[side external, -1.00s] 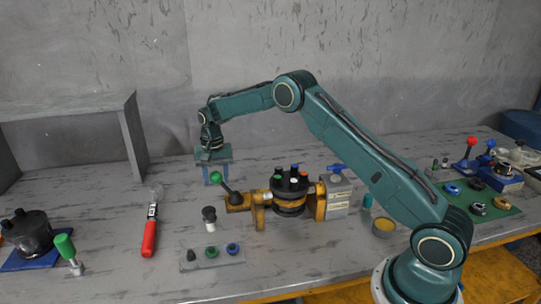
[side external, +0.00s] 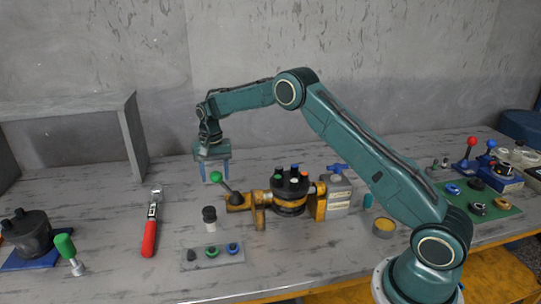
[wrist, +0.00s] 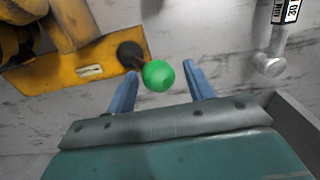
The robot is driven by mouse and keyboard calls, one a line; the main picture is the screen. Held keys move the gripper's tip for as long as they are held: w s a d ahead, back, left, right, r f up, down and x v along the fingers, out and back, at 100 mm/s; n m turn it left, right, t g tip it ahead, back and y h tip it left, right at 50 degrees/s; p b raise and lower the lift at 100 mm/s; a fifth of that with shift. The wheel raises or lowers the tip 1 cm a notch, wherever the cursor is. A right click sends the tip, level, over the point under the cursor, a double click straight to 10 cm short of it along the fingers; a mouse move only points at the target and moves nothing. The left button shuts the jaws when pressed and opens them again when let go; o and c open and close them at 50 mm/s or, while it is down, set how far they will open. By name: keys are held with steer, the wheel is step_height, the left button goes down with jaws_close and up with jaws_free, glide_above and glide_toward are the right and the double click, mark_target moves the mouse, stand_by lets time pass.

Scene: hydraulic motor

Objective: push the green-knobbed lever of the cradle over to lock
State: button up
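The cradle (side external: 258,208) is a yellow frame in the middle of the table. A dark lever (side external: 228,189) with a green knob (side external: 216,177) stands at its left end, tilted up and to the left. My gripper (side external: 215,180) is at the knob, pointing down, with its blue fingers apart. In the wrist view the green knob (wrist: 158,75) lies in the gap between my open fingers (wrist: 160,71), with space on both sides. I cannot tell whether either finger touches it. The dark motor (side external: 290,190) with coloured ports sits in the cradle.
A red-handled wrench (side external: 150,235) lies to the left. A black-capped white cylinder (side external: 210,218) and a grey tray (side external: 213,258) of small rings stand in front of the cradle. A grey block with a blue handle (side external: 338,190) is to the right. A grey shelf (side external: 131,135) stands at back left.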

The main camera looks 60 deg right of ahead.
steer(key=shift+r, duration=2.05)
steer(key=shift+r, duration=0.1)
steer(key=shift+s+r, duration=0.1)
steer(key=shift+r, duration=0.15)
steer(key=s+a+r+n+t, duration=0.1)
steer(key=s+a+r+n, duration=0.15)
steer(key=s+r, duration=0.65)
steer(key=s+a+r+n+t, duration=0.2)
steer(key=s+a+r, duration=0.1)
steer(key=s+r, duration=0.65)
steer(key=s+a+f+n+t, duration=0.1)
steer(key=s+n, duration=0.1)
steer(key=s, duration=1)
steer(key=s+a+f+n+t, duration=0.1)
steer(key=s+a+n, duration=0.1)
steer(key=s, duration=0.9)
steer(key=shift+s+t, duration=0.3)
steer(key=shift+s, duration=0.1)
